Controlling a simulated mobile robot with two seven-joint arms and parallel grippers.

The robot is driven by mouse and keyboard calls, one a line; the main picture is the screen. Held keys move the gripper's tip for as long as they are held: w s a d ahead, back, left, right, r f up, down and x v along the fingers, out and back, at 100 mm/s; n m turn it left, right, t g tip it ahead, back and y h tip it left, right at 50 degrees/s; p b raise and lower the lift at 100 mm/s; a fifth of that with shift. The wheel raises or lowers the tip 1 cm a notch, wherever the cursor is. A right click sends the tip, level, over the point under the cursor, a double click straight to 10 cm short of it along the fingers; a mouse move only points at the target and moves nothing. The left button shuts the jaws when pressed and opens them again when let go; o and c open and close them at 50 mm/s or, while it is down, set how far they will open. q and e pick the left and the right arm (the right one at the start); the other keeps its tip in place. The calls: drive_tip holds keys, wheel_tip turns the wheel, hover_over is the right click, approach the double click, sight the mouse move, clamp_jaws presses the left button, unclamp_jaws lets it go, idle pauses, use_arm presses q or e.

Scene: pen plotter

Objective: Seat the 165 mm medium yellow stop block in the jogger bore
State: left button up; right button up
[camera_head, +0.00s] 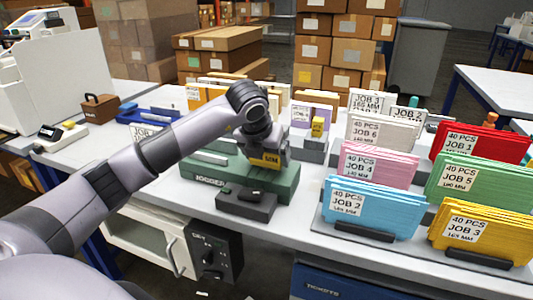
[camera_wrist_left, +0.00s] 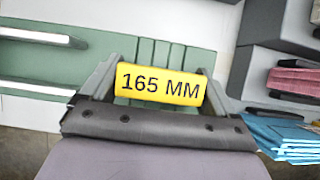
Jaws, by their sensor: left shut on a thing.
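The yellow stop block (camera_wrist_left: 160,86) shows in the left wrist view with "165 MM" on its face. My left gripper (camera_wrist_left: 158,98) is shut on it, one finger at each end. In the head view the block (camera_head: 268,161) shows partly below my left gripper (camera_head: 262,148), over the green jogger (camera_head: 200,181). The jogger also fills much of the left wrist view (camera_wrist_left: 95,65), behind the block. The bore is hidden, and I cannot tell whether the block touches the jogger. My right gripper is in neither view.
A dark grey unit (camera_head: 247,204) stands at the jogger's front. A yellow piece (camera_head: 318,127) sits on a grey stand behind and right. Stacks of coloured job cards, such as the blue JOB 2 stack (camera_head: 372,207), crowd the table's right side.

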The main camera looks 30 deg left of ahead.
use_arm(q)
drive_tip(key=shift+f+b, duration=0.3)
drive_tip(key=shift+f, duration=0.15)
drive_tip(key=o, duration=0.8)
drive_tip(key=v, duration=0.7)
drive_tip(key=shift+d+r, duration=0.1)
drive_tip(key=shift+r, duration=0.1)
